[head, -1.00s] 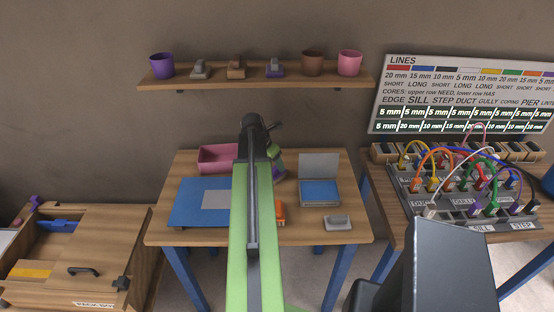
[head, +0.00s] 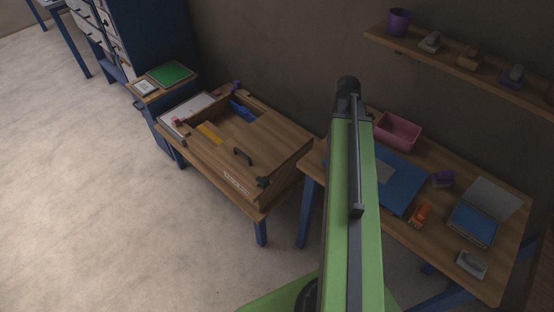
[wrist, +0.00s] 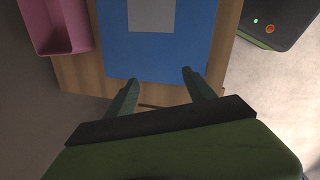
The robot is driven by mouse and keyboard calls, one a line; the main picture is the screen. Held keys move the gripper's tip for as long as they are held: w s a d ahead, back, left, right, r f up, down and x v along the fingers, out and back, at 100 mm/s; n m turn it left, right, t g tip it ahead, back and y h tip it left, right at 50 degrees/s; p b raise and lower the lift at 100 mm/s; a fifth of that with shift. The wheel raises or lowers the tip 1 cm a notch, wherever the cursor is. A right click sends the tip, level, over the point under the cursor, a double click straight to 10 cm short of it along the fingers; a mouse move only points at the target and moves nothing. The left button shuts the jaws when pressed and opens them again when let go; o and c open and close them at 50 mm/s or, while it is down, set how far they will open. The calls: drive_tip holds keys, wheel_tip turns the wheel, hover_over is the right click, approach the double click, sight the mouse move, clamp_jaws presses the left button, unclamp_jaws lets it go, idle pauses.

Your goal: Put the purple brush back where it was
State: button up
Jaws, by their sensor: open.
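A second brush with a purple base and grey top (head: 514,75) stands on the wall shelf (head: 450,66). My gripper (wrist: 160,76) is open in the wrist view, with nothing between its two green fingers. It is above the near edge of the blue mat. No brush shows in the wrist view. In the head view my arm hides the gripper.
A pink bin (head: 397,132) stands at the table's back. An orange brush (head: 420,215), a blue-and-grey case (head: 474,224) and a grey brush (head: 471,264) are also on the table. A wooden chest (head: 262,150) stands left. Open floor (head: 90,190) lies further left.

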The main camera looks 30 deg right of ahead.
drive_tip(key=w+a+m+y, duration=0.1)
drive_tip(key=w+a+m, duration=0.1)
drive_tip(key=a, duration=1.6)
drive_tip(key=w+a+m+y, duration=0.1)
drive_tip(key=w+a+m, duration=0.2)
drive_tip(key=a, duration=1.6)
drive_tip(key=shift+a+f+m, duration=0.25)
drive_tip(key=shift+a+m, duration=0.05)
drive_tip(key=shift+m, duration=0.8)
